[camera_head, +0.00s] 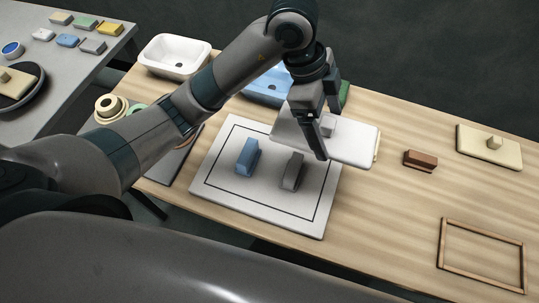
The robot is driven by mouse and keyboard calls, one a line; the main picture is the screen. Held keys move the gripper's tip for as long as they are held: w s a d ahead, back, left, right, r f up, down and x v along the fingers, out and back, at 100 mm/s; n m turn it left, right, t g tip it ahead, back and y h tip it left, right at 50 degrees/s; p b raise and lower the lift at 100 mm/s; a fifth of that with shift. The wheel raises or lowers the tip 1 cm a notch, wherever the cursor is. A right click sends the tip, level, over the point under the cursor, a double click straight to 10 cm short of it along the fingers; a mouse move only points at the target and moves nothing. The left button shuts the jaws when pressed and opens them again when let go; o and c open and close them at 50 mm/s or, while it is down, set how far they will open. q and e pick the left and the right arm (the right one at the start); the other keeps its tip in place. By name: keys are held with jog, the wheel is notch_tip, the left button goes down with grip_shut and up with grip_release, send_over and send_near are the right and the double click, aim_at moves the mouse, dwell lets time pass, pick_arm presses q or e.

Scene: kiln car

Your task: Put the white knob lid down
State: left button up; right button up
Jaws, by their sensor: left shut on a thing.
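The white knob lid (358,146) is a flat white slab with a small grey knob on top. My left gripper (322,135) is shut on the lid's knob. The lid appears to be over the far right part of a light square board (222,194) with a dark outline; whether it touches anything below is hard to tell. A blue block (247,157) and a grey block (293,171) stand on that board, nearer than the lid. My right gripper is not in view.
A brown block (420,160), a cream knob lid (483,148) and a wooden frame (481,255) lie on the right of the wooden table. White (174,57) and blue (264,92) basins stand at the back. The table between board and frame is clear.

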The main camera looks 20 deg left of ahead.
pick_arm(q)
jog(key=shift+a+f, duration=0.2)
jog(key=shift+a, duration=0.3)
jog(key=s+a+f+p, duration=0.2)
jog(key=a+f, duration=0.4)
jog(key=a, duration=0.4)
jog(key=shift+a+f+p, duration=0.25)
jog(key=shift+a+p, duration=0.05)
jog(key=shift+p, duration=0.25)
jog(key=shift+f, duration=0.1)
notch_tip(320, 180, down, 4)
jog(key=shift+r+p, duration=0.1)
jog(key=shift+p, duration=0.55)
